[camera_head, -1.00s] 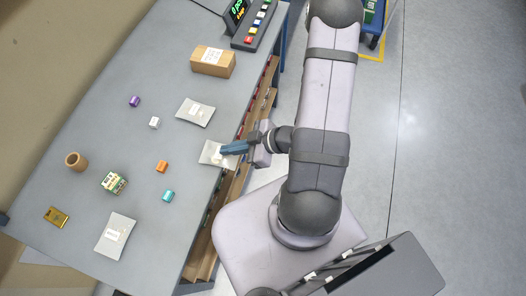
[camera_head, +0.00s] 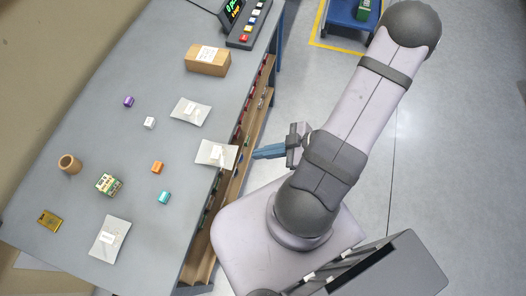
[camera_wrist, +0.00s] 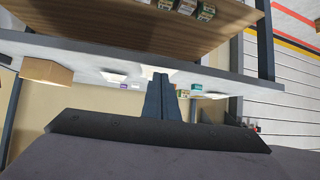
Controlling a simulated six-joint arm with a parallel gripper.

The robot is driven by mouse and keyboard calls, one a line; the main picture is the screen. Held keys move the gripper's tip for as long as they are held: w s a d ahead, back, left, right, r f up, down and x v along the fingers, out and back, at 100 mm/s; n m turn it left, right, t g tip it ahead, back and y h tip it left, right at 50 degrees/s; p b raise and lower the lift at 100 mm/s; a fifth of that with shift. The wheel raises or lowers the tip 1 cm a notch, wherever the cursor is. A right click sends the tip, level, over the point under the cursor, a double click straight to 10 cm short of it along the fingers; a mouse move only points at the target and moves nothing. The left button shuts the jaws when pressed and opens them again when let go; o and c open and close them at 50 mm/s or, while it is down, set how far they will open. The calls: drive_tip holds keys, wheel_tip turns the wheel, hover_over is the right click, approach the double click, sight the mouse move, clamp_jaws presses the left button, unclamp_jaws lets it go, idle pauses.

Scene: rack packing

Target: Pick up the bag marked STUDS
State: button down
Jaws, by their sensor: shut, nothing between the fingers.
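Three flat grey-white bags with white labels lie on the grey table (camera_head: 141,150). One bag (camera_head: 232,147) is at the table's right edge, one (camera_head: 178,107) is behind it, and one (camera_head: 100,250) is at the front. The print is too small to read, so I cannot tell which is marked STUDS. My gripper (camera_head: 256,154) has blue fingers and is just off the table's right edge, beside the edge bag and apart from it. In the wrist view, the fingers (camera_wrist: 160,80) are together and empty, pointing toward the table edge.
A cardboard box (camera_head: 207,61) and a button panel (camera_head: 252,22) stand at the back. A brown cup (camera_head: 69,163), a patterned box (camera_head: 109,185), a gold packet (camera_head: 49,221) and small coloured blocks lie at left and middle. A shelf (camera_head: 258,105) with goods runs below the table's right edge.

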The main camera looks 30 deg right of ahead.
drive_tip(key=c, duration=1.8)
unclamp_jaws()
drive_tip(key=shift+f, duration=0.1)
drive_tip(key=shift+o, duration=0.6)
drive_tip(key=shift+f+m+b, duration=0.25)
drive_tip(key=shift+m+b, duration=0.05)
drive_tip(key=m+t+y+b, duration=0.4)
drive_tip(key=m+t+b, duration=0.25)
drive_tip(key=m, duration=1.25)
approach(232, 158)
drive_tip(key=shift+b+x, duration=0.35)
drive_tip(key=shift+x, duration=3.95)
drive_tip(key=shift+c, duration=0.3)
